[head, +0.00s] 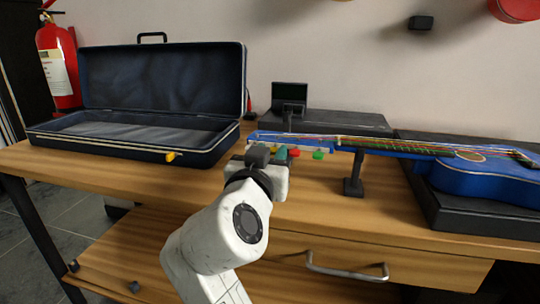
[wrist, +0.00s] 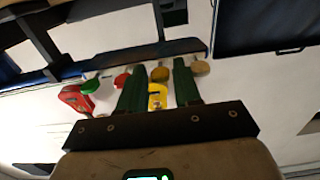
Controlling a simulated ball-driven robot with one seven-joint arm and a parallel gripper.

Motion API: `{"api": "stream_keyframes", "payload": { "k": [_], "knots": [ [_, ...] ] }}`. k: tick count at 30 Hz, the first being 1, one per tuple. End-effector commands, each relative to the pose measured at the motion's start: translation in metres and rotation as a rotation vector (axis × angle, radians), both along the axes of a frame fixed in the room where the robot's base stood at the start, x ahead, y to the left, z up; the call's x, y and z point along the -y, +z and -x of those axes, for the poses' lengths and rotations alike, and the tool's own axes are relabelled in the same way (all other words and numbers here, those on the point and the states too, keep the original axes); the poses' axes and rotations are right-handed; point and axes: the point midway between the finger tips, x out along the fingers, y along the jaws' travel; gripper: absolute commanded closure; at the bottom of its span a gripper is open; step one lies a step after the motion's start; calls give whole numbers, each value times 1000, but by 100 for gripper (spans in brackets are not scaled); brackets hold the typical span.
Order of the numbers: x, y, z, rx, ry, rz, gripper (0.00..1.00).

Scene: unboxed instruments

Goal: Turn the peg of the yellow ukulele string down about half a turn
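The blue ukulele (head: 480,178) lies at the right, its neck reaching left to the headstock (head: 292,138). Its pegs point down in the head view; a red peg (head: 294,153) and a green peg (head: 318,155) show there. In the wrist view the yellow peg (wrist: 160,74) sits between the two dark green fingers of my gripper (wrist: 156,72). The fingers stand apart, with a narrow gap seemingly on each side of the peg. A tan-yellow peg (wrist: 201,67) is just outside the right finger. In the head view my gripper (head: 268,156) hides the yellow peg.
In the wrist view, a red peg (wrist: 122,81) and green peg (wrist: 90,86) lie left of the fingers. An open dark case (head: 150,140) stands left on the wooden table (head: 140,190). A black neck stand (head: 354,175) is right of my gripper.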

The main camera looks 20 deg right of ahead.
Motion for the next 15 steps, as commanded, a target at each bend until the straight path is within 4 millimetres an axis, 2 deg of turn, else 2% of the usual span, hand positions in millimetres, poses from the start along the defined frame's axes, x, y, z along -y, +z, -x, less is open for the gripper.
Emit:
{"api": "stream_keyframes", "payload": {
  "k": [8,15],
  "knots": [
    [-6,0,7,-2,2,1,67],
    [-31,2,40,-2,5,1,67]
  ]
}}
